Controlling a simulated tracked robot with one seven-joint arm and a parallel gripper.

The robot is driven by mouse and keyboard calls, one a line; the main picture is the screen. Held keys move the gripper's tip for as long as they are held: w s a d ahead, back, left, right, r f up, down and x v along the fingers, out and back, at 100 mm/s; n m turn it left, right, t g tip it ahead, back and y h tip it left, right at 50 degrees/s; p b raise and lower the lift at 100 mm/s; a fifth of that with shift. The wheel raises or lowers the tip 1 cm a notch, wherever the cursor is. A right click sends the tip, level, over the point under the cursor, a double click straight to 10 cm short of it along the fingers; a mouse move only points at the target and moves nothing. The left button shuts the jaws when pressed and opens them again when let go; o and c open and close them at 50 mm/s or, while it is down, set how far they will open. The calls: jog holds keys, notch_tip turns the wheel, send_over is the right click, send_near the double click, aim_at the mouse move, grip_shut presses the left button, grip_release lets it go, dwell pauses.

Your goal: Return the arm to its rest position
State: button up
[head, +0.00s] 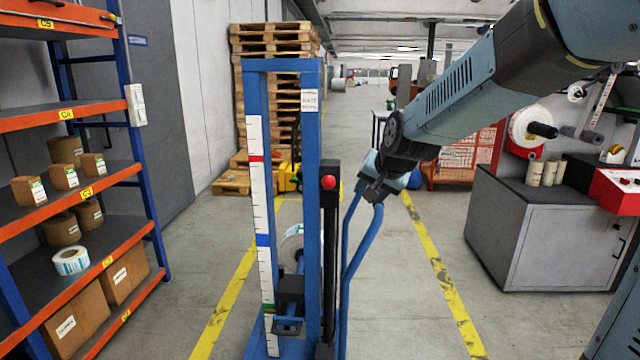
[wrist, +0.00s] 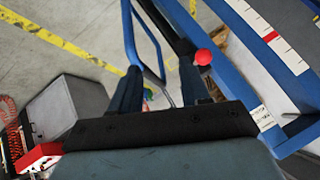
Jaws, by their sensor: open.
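My arm reaches in from the upper right in the head view. My gripper (head: 373,188) is just right of the blue lift frame, by the top of its bent blue handle (head: 356,250). In the wrist view my gripper (wrist: 160,88) has its two dark fingers apart, with nothing seen held between them. The blue handle tube (wrist: 150,42) runs beyond the fingers there; whether it touches them I cannot tell. The red knob (head: 328,182) on the lift's dark post also shows in the wrist view (wrist: 203,57), close to the right finger.
The blue lift frame (head: 312,120) stands with a white label roll (head: 292,245) low behind it. An orange shelf (head: 70,195) with boxes and rolls is at the left. A grey cabinet (head: 560,240) is at the right. Floor between lift and cabinet is clear.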

jog(key=s+d+n+g+h, duration=0.1)
jog(key=s+d, duration=0.3)
jog(key=s, duration=0.5)
jog(key=s+d+r+n, duration=0.1)
jog(key=s+d, duration=0.3)
jog(key=s, duration=0.5)
jog(key=s+d+n+g+h, duration=0.1)
jog(key=s+d+n, duration=0.1)
jog(key=s, duration=0.6)
jog(key=shift+s+d+r+g+h, duration=0.2)
jog(key=shift+s+d+g+h, duration=0.15)
jog(key=shift+d, duration=0.55)
